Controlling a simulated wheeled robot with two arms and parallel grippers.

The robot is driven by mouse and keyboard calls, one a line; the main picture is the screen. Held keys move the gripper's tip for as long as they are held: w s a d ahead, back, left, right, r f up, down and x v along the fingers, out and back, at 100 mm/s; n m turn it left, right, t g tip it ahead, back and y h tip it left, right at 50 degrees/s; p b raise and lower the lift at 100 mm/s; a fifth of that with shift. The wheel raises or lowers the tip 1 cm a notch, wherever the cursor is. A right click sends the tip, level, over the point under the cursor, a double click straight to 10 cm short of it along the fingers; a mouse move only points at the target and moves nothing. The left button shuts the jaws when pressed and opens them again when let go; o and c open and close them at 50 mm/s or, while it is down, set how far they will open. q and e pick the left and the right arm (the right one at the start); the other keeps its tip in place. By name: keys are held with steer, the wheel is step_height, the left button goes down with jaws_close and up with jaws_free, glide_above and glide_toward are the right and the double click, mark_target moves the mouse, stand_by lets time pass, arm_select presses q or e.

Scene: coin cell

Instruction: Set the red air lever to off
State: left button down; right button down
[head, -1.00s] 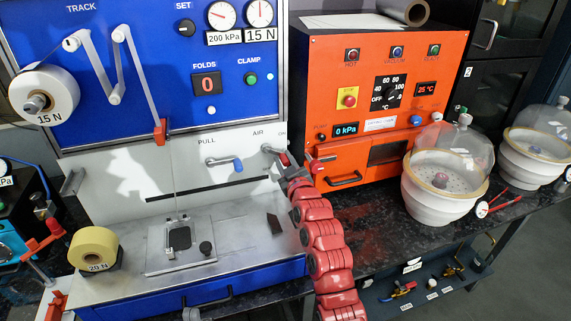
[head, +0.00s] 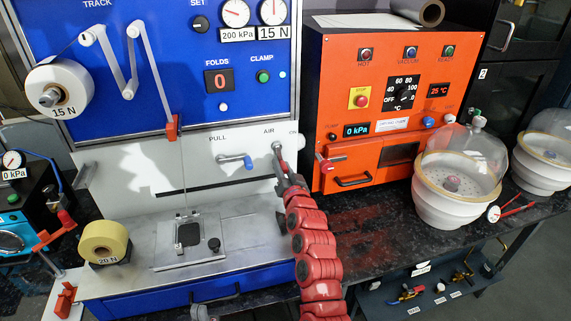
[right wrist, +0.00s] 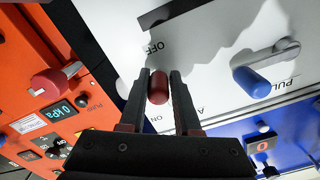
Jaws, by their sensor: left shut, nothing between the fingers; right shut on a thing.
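The red air lever shows in the head view at the right of the white panel, its grey pivot (head: 276,148) under the AIR label and its red knob (head: 285,166) down and slightly right of the pivot. In the right wrist view the red knob (right wrist: 158,87) sits between the fingers, between the OFF and ON labels. My right gripper (right wrist: 160,82) is shut on the knob; in the head view, the gripper (head: 288,178) partly hides it. My left gripper is not in view.
A blue-handled PULL lever (head: 247,162) is left of the air lever. The orange oven (head: 345,90) with a red-handled lever (head: 325,163) stands close on the right. A glass-domed white vessel (head: 445,205) is further right. A yellow roll (head: 104,241) sits at left.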

steer(key=shift+a+r+m+p, duration=0.2)
steer(key=shift+m+p, duration=0.1)
steer(key=shift+m, duration=0.5)
steer(key=shift+f, duration=0.1)
steer(key=c, duration=0.7)
jaws_free()
steer(key=shift+s, duration=0.1)
steer(key=shift+f, duration=0.1)
